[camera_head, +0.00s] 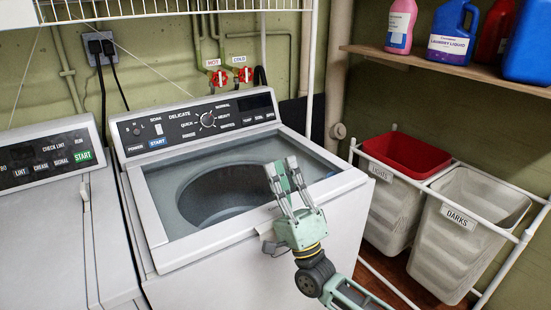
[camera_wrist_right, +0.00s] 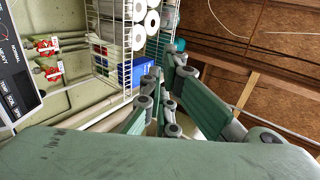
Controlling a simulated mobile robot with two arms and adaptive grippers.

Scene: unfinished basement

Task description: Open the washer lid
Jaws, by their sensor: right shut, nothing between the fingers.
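The white washer (camera_head: 220,270) stands in the middle of the head view, with its dark control panel at the back. Its lid (camera_head: 165,190) looks like a glass panel with a white frame, lying flat and closed; the round drum shows through it. My right gripper (camera_head: 283,165) is in front of the lid's front right part in the picture, fingers pointing up. It is shut and empty, and hides part of the lid's front edge. I cannot tell whether it touches the lid. Its fingers also show in the right wrist view (camera_wrist_right: 172,55). My left gripper is not in view.
A second white machine (camera_head: 60,230) stands close on the left. A rack with a lights hamper (camera_head: 390,200) and a darks hamper (camera_head: 455,240) stands right of the washer. A wooden shelf (camera_head: 440,68) with bottles is above them. Red taps (camera_head: 220,78) are on the wall behind.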

